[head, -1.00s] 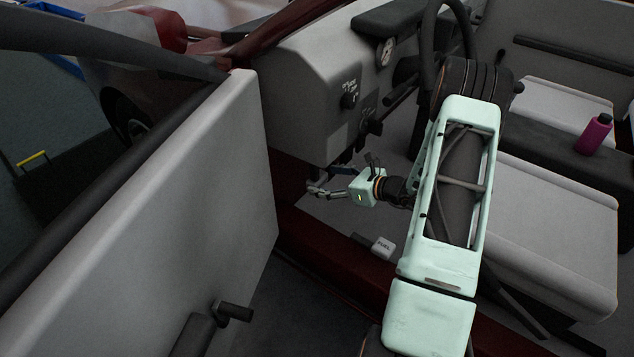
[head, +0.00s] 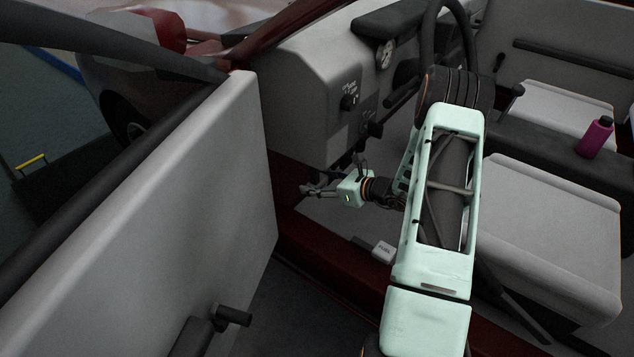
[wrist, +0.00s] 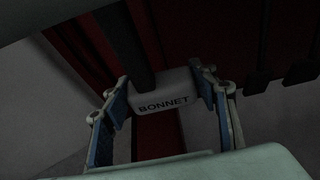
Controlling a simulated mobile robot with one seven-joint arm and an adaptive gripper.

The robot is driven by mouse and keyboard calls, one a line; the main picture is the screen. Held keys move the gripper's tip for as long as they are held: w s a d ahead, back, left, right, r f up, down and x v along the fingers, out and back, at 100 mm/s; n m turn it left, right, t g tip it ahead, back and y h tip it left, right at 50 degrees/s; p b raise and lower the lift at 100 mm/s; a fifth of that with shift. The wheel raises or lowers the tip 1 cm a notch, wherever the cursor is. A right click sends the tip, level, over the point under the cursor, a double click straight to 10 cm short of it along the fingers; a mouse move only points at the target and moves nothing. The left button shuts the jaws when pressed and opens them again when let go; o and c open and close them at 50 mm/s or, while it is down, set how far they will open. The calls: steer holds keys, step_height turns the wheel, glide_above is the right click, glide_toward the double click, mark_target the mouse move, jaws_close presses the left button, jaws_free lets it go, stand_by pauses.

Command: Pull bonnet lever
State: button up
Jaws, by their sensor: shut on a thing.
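The bonnet lever (wrist: 163,92) is a pale block on a dark stem, marked "BONNET", in the middle of the wrist view. My gripper (wrist: 165,98) has one finger on each side of the block and is shut on it. In the head view my gripper (head: 316,190) is low under the dashboard, close to the door-side footwell. The lever cannot be made out clearly in the head view, where the fingers and shadow cover that spot.
The open car door (head: 200,200) stands to the left of my arm. The dashboard (head: 315,90) and steering wheel (head: 430,40) are above. A pale fuel lever (head: 383,252) lies low by the sill, near the seat (head: 550,230). Pedals (wrist: 300,72) show in the wrist view.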

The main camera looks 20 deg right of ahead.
steer(key=c, duration=0.5)
steer(key=shift+s+d+r+g+p, duration=0.1)
steer(key=shift+s+r+g+p, duration=0.2)
steer(key=shift+p, duration=0.45)
steer(key=s+d+g+h+p, duration=0.1)
steer(key=p, duration=0.2)
steer(key=shift+s+r, duration=0.1)
steer(key=shift+s+d+g+h, duration=0.15)
steer(key=shift+s+g+h, duration=0.15)
steer(key=shift+g, duration=0.2)
steer(key=shift+s+d, duration=0.25)
steer(key=shift+s, duration=0.05)
steer(key=shift+s+d, duration=0.1)
steer(key=shift+s, duration=0.05)
